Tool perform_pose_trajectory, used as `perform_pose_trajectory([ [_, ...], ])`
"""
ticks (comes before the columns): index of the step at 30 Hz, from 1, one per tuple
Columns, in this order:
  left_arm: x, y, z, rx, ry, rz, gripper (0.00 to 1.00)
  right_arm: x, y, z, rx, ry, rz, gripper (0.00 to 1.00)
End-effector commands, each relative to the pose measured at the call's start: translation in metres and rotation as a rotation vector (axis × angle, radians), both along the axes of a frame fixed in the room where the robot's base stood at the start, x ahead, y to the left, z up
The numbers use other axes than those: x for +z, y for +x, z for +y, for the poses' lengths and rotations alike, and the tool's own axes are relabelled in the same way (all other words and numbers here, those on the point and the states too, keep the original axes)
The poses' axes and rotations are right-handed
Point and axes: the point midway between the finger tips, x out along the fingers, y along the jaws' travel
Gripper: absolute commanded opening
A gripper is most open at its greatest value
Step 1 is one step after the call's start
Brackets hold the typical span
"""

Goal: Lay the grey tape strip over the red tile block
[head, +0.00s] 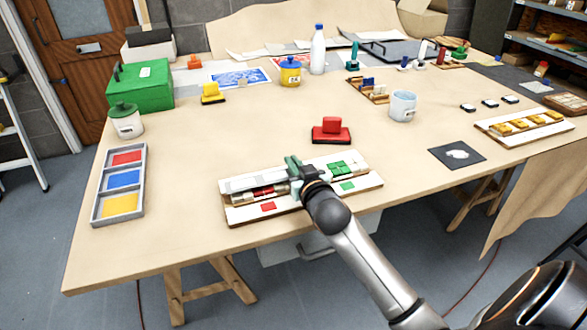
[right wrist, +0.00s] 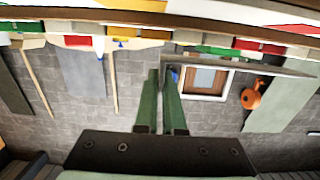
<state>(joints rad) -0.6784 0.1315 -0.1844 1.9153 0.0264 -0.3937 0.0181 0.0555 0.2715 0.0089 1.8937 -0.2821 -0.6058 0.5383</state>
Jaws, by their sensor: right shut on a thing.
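The red tile block (head: 264,192) sits in the left part of a long white panel (head: 238,216) at the table's front. My right gripper (head: 294,168) is over the middle of this panel, just right of the red tiles. It is shut on the grey tape strip (head: 264,179), which extends left from the fingers along the back side of the red tiles. In the right wrist view the strip (right wrist: 255,65) runs right from the green fingers (right wrist: 160,80). Whether it touches the tiles is unclear. My left gripper is out of view.
A green tile block (head: 345,167) is on the panel's right part. A red-handled block (head: 331,130) stands behind the panel. A tray with red, blue and yellow compartments (head: 97,212) lies at left, and a mug (head: 402,106) stands at back right.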

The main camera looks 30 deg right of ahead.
Motion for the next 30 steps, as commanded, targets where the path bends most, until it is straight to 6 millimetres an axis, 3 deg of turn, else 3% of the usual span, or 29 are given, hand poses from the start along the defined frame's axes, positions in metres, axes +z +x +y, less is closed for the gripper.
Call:
perform_pose_trajectory([
  [3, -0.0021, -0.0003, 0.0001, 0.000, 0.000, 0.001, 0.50, -0.0131, -0.0004, 0.0001, 0.000, 0.000, 0.001, 0.00],
  [15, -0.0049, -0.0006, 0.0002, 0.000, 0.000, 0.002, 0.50, -0.0180, -0.0005, 0.0001, 0.000, 0.000, 0.000, 0.00],
  [16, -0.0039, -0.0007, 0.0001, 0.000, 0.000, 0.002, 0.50, -0.0167, -0.0005, -0.0001, 0.000, 0.000, -0.001, 0.09],
  [23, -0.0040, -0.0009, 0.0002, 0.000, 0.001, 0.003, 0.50, -0.0163, -0.0005, -0.0002, 0.000, 0.000, 0.000, 0.35],
  [30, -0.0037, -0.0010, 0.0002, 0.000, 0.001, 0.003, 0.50, -0.0157, -0.0005, -0.0002, -0.001, 0.000, -0.001, 0.36],
])
